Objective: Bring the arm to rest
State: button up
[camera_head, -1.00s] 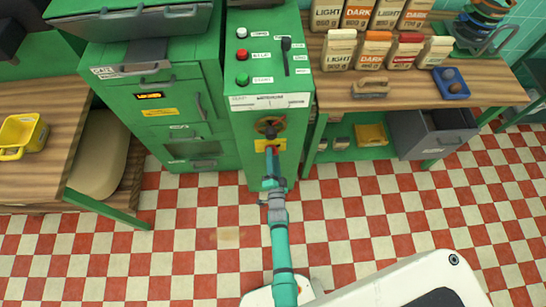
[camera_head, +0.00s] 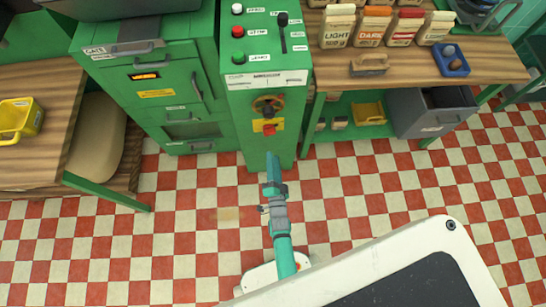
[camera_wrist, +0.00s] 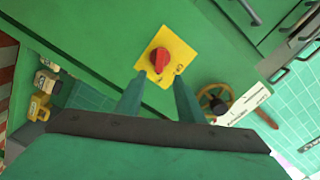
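My gripper (camera_head: 273,163) points at the front of the green machine (camera_head: 262,72), below and apart from its yellow plate with a red knob (camera_head: 269,129). In the wrist view, the two fingers (camera_wrist: 160,88) stand apart with nothing held between them. The red knob (camera_wrist: 159,61) shows beyond the fingertips on its yellow plate, clear of them. My arm reaches forward from the bottom of the head view, over the checkered floor.
A brass handwheel (camera_head: 267,105) sits just above the knob. A green cabinet (camera_head: 160,95) stands left. A wooden counter (camera_head: 400,70) with bags is at right, a grey bin (camera_head: 430,112) below it. The checkered floor (camera_head: 190,225) in front is open.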

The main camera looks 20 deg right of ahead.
jog(key=shift+s, duration=0.1)
dwell(0.4)
jog(key=s+a+r+n+y, duration=0.1)
jog(key=s+a+r+n, duration=0.3)
jog(key=s+r, duration=0.4)
jog(key=s+a+r+n+g+y, duration=0.1)
jog(key=s+a+r+n+y, duration=0.1)
jog(key=s+a+r+n, duration=0.3)
jog(key=s+a+r+n+g+y, duration=0.1)
jog(key=s+a+r+n, duration=0.4)
jog(key=s+r, duration=0.6)
notch_tip(320, 180, up, 2)
jog(key=shift+s+a+r+n+y, duration=0.25)
jog(key=shift+n+y, duration=0.25)
jog(key=shift+n, duration=0.2)
